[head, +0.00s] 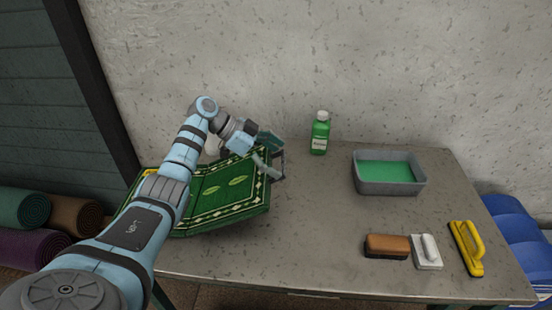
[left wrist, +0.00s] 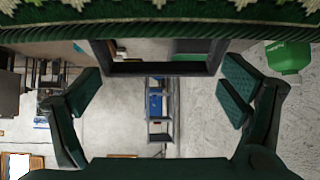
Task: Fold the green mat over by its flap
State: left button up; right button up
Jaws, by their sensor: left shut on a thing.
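The green mat (head: 232,193), dark green with a cream border and leaf shapes, lies at the left end of the table, partly hidden by my left arm. Its right part looks raised and tilted off the table. A dark rectangular handle (head: 281,166) is at the mat's upper right edge. My left gripper (head: 271,156) is at this handle and shut on it. In the left wrist view the handle (left wrist: 160,68) spans between the two fingers, with the mat's patterned edge (left wrist: 160,12) along the top. My right gripper is not in view.
A green bottle (head: 320,134) stands at the back, right of the mat. A grey basin (head: 389,187) with green liquid is further right. A brown brush (head: 386,246), a white scrubber (head: 427,252) and a yellow-handled tool (head: 467,248) lie at the front right. The table's middle is clear.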

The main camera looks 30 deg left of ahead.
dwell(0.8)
pick_arm(q)
jog(key=o, duration=1.4)
jog(key=v, duration=1.2)
